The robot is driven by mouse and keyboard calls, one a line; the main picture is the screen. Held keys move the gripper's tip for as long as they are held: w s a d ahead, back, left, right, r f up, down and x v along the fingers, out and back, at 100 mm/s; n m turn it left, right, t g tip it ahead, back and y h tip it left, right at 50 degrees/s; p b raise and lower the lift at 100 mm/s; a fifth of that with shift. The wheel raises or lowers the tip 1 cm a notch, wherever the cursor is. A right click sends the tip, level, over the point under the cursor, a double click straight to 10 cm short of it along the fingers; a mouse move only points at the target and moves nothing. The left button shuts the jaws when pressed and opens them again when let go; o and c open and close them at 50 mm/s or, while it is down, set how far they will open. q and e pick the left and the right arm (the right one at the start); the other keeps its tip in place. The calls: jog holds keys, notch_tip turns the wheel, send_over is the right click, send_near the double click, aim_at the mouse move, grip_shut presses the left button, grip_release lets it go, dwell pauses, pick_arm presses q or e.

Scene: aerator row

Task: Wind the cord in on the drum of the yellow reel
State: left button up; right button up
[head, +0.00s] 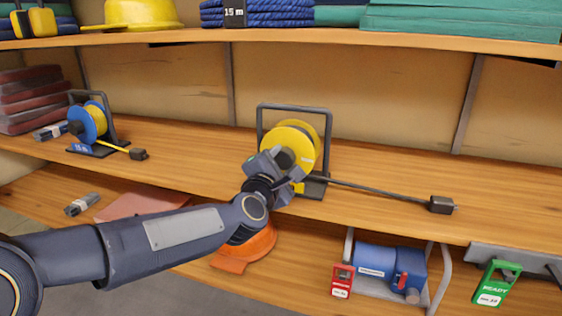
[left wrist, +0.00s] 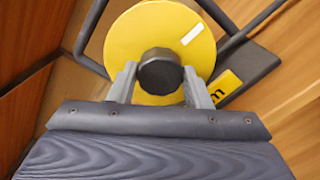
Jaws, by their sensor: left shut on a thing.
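The yellow reel (head: 294,139) stands upright in its dark frame on the middle shelf in the head view. Its dark cord (head: 375,190) runs out to the right along the shelf to a dark block-shaped end (head: 441,205). My left gripper (head: 285,160) is in front of the drum and hides part of it. In the left wrist view my left gripper (left wrist: 160,80) is shut on the dark round knob (left wrist: 160,71) at the middle of the yellow drum face (left wrist: 125,40). A white mark (left wrist: 192,34) is at the upper right of that face. My right gripper is not in view.
A blue reel (head: 88,122) with a yellow cord stands to the left on the same shelf. An upper shelf (head: 300,37) holds blue rope and green stacks. Below are an orange object (head: 250,246), a blue machine (head: 380,260) and red and green tags. The shelf right of the yellow reel is mostly clear.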

pick_arm(q)
jog(key=m+p, duration=0.1)
jog(key=m, duration=0.5)
jog(key=shift+m+p, duration=0.3)
jog(key=shift+p, duration=0.05)
jog(key=m+p, duration=0.1)
jog(key=m, duration=0.2)
jog(key=shift+m, duration=0.3)
jog(key=m+p, duration=0.1)
jog(key=m, duration=0.2)
jog(key=shift+m, duration=0.3)
jog(key=m+p, duration=0.2)
jog(key=m, duration=0.3)
jog(key=shift+f+m+p, duration=0.15)
jog(key=shift+m+p, duration=0.45)
jog(key=shift+m, duration=1.5)
jog(key=o, duration=1)
